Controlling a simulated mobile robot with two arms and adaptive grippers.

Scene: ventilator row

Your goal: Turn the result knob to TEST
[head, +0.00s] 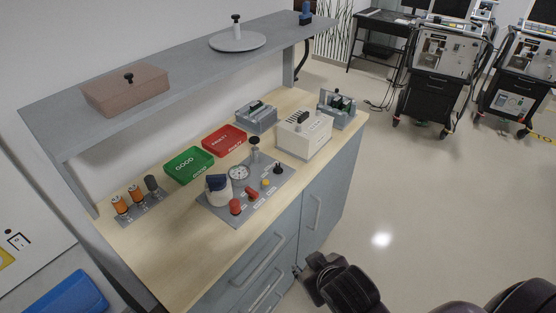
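A grey test panel (256,207) lies on the wooden counter. It carries a round gauge (239,172), a black knob (278,169) at its right end, a small yellow part (265,183), two red parts (235,207) and a white canister with a blue top (218,191). The labels are too small to read, so I cannot tell which control is the result knob or where it points. My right gripper (309,272) is in front of the cabinet, below the counter's front edge, apart from the panel. Whether it is open is unclear. My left gripper is not in view.
A green GOOD tray (189,166) and a red tray (224,141) lie behind the panel. A white box (304,138) stands to its right. A grey shelf (180,72) overhangs the counter's back. Drawer handles (258,263) protrude in front.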

